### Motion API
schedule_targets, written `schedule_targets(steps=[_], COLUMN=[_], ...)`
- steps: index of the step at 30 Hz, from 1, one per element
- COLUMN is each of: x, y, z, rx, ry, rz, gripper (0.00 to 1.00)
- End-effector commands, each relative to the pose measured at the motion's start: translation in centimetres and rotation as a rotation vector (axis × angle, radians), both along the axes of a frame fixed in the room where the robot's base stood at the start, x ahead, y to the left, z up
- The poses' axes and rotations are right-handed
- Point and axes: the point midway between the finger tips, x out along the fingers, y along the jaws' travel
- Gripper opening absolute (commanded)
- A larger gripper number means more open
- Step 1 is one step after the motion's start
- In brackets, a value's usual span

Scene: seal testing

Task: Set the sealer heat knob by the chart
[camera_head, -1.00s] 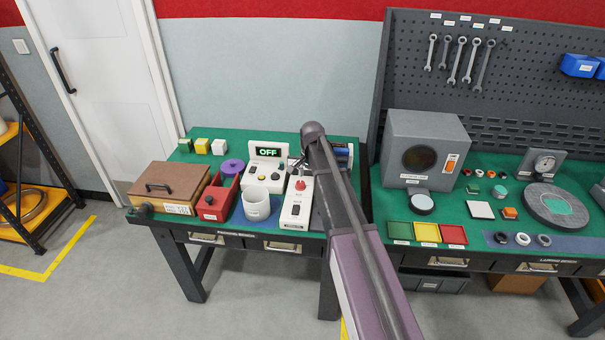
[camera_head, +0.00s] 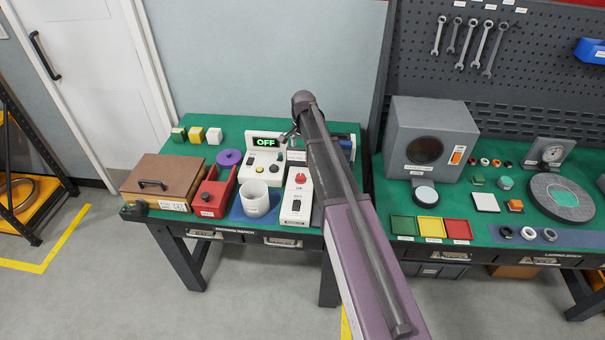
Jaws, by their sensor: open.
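A white unit (camera_head: 262,168) with a lit display reading "OFF" (camera_head: 265,142) stands on the green left bench. It has a black knob or button and a yellow one on its front. A white box (camera_head: 296,203) with a red button and dark switch stands in front of it to the right. I cannot tell which control is the heat knob. A pale labelled card (camera_head: 297,156), perhaps the chart, shows beside my arm, unreadable. My gripper (camera_head: 288,134) shows only as small dark fingers at the right edge of the display, open and empty; my arm hides part of it.
Left of the units are a white cup (camera_head: 254,198), a red box (camera_head: 213,194), a purple disc (camera_head: 229,158) and a brown lidded case (camera_head: 160,181). A blue-ended item (camera_head: 346,146) is partly behind my arm. A grey chamber (camera_head: 428,140) stands on the right bench.

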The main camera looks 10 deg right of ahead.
Motion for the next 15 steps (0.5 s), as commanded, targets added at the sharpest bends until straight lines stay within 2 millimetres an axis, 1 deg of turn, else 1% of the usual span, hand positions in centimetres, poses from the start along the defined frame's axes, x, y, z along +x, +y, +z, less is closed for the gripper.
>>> schedule_targets(steps=[8,15], x=[0.0,0.0], y=[-0.5,-0.6], z=[-0.2,-1.3], rx=[0.0,0.0], ry=[0.0,0.0], rz=[-0.005,-0.007], gripper=[0.87,0.87])
